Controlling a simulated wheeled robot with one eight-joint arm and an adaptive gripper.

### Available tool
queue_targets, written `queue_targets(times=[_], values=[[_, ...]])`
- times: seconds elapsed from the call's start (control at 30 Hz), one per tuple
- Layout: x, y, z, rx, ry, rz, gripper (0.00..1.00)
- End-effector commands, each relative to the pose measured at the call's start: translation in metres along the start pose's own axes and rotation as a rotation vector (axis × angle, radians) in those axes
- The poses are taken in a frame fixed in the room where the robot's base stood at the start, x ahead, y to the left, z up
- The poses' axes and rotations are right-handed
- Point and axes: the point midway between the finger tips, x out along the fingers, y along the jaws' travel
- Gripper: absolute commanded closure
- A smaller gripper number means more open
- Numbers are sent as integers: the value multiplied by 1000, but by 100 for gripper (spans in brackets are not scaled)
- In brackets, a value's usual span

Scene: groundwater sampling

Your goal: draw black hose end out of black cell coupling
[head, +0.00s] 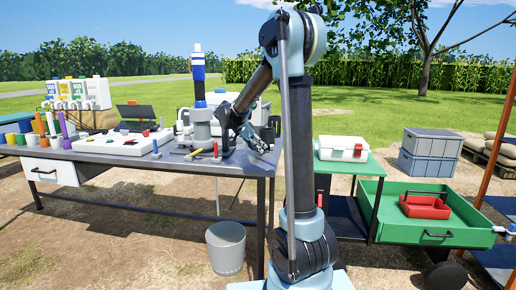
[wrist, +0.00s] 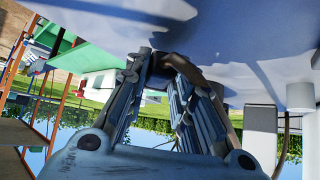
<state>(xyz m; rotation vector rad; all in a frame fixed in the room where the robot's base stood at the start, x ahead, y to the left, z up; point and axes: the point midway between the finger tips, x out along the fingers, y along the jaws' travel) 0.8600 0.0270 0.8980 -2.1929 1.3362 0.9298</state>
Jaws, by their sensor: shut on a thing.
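My gripper (head: 262,142) is over the right part of the grey metal table, with its fingers low near the tabletop. In the wrist view my gripper (wrist: 156,64) has its two fingers closed together at the tips around a small dark piece, which looks like the black hose end (wrist: 183,67). Most of this piece is hidden by the fingers. The black cell coupling cannot be made out in either view, so I cannot tell whether the hose end is still seated in it.
The grey table (head: 171,158) carries a white board with coloured knobs (head: 122,141), a laptop (head: 134,116), a grey pump-like body (head: 201,122) and coloured tubes at left. A bucket (head: 226,247) stands below. A green cart with a red tray (head: 425,206) is at right.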

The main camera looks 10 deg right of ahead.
Motion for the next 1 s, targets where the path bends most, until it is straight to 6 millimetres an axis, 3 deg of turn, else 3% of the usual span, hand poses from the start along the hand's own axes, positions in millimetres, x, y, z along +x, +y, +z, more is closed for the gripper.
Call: queue_targets(times=[1.0], values=[[11,1,8,2,-1,2,96]])
